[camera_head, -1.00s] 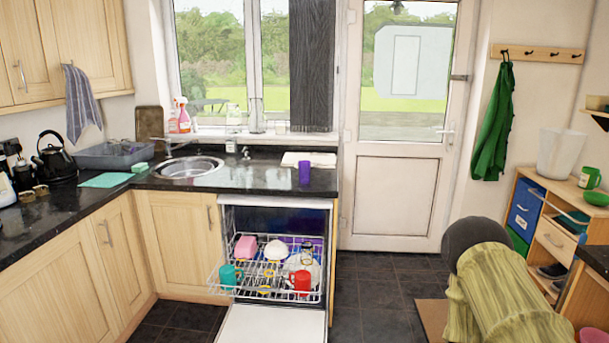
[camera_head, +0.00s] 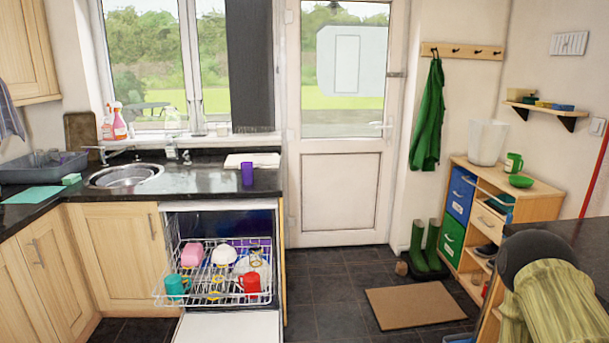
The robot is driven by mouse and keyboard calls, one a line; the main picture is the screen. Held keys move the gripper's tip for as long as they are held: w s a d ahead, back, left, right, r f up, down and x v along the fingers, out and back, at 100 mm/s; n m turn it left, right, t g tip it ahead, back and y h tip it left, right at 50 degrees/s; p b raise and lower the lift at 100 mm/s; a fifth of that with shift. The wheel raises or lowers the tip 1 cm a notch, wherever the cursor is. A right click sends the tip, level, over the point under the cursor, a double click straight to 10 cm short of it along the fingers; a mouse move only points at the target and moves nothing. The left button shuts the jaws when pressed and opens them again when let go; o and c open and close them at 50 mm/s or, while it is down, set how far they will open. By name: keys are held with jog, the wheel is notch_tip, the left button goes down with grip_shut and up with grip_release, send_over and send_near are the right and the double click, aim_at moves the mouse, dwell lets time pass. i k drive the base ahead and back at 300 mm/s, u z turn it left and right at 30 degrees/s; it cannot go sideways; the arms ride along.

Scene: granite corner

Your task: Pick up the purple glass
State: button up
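The purple glass (camera_head: 247,174) stands upright on the dark granite counter (camera_head: 205,180), near its right end, just in front of a folded white cloth (camera_head: 252,161). My gripper cannot be made out in the head view. Only a dark rounded part and a yellowish-green section of what looks like my own arm show at the lower right, far from the glass.
Below the glass, the dishwasher door (camera_head: 228,327) is open and its rack (camera_head: 215,285) is pulled out with dishes. Dark floor between is clear. A wooden shelf unit (camera_head: 505,210) stands right.

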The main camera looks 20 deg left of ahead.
aim_at(246, 166)
jog(key=z, duration=0.3)
jog(key=i, duration=3.15)
jog(key=u, duration=2.1)
